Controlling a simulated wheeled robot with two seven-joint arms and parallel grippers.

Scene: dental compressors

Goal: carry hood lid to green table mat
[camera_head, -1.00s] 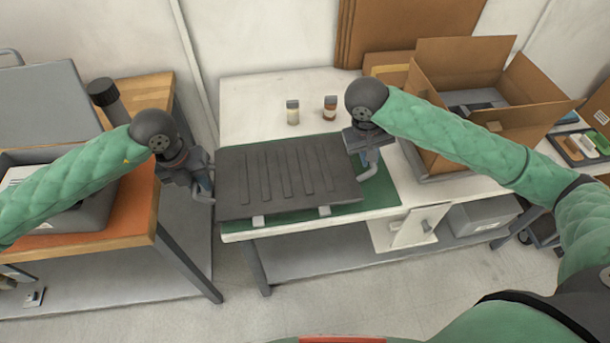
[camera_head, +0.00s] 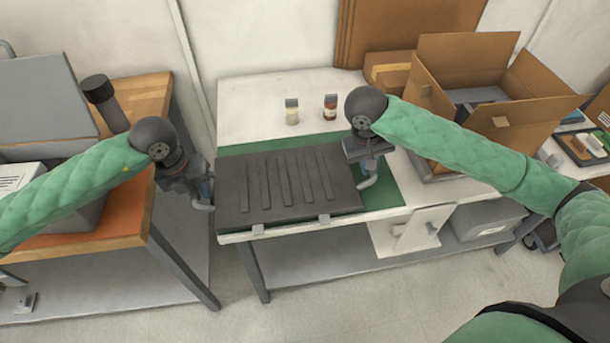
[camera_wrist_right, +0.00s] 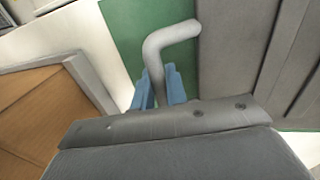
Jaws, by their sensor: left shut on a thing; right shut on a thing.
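The hood lid (camera_head: 285,188) is a dark grey ribbed panel, lying flat over the green table mat (camera_head: 388,187) on the white table. Green shows behind it and at its right; I cannot tell whether its underside touches the mat. My left gripper (camera_head: 204,196) is at the lid's left edge, shut on what seems its handle, mostly hidden. My right gripper (camera_head: 366,174) is at the right edge. In the right wrist view, its blue fingertips (camera_wrist_right: 158,88) are shut on the lid's bent grey handle (camera_wrist_right: 168,42). Two light latches show on the lid's front edge.
Two small bottles (camera_head: 291,112) (camera_head: 330,108) stand behind the mat. An open cardboard box (camera_head: 480,135) is to the right. An orange-topped bench (camera_head: 120,222) stands left, across a gap. The white table (camera_head: 255,95) is clear at its back left.

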